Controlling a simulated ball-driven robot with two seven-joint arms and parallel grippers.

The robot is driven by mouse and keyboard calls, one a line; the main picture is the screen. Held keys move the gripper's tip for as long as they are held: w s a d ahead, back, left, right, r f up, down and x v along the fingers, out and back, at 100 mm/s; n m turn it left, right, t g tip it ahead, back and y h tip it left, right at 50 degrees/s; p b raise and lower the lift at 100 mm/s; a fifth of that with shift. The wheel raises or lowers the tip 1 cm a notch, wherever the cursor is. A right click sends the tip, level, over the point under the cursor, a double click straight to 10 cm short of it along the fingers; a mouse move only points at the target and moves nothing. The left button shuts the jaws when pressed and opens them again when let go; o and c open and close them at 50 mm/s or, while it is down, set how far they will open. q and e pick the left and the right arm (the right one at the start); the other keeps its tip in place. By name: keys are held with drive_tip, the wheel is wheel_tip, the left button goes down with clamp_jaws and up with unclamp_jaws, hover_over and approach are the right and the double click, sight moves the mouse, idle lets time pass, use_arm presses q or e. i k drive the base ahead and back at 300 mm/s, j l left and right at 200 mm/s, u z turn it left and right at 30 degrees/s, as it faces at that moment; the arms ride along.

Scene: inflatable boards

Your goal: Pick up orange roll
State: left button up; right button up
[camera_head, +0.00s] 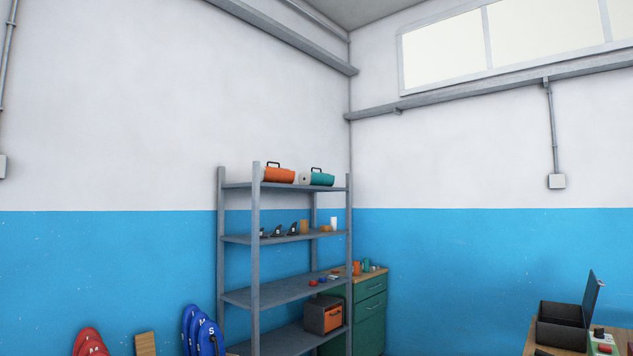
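An orange cylinder with a black handle (278,174) lies on its side on the top shelf of the grey rack. A teal one (319,179) lies to its right. A small orange upright object (356,268) stands on the wooden top of the green cabinet, beside a small teal object (366,265). I cannot tell from this distance which orange item is the roll. Neither of my grippers is in view.
The grey shelf rack (256,270) stands near the room corner, in front of the green drawer cabinet (370,312). Red boards (88,343) and blue boards (201,333) stand at lower left. A table with an open dark box (562,335) is at lower right.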

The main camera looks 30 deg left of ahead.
sight(268, 174)
drive_tip(key=i+j+u, duration=0.65)
drive_tip(key=j, duration=0.15)
drive_tip(key=i+j+u, duration=0.15)
drive_tip(key=i+j, duration=0.15)
drive_tip(key=i, duration=0.2)
drive_tip(key=i+j+u, duration=0.1)
drive_tip(key=i+j, duration=0.2)
drive_tip(key=i, duration=0.25)
drive_tip(key=i+l+z, duration=0.1)
drive_tip(key=i+z, duration=0.25)
drive_tip(key=i, duration=0.2)
drive_tip(key=i+j+z, duration=0.1)
drive_tip(key=i+z, duration=0.3)
drive_tip(key=i, duration=0.15)
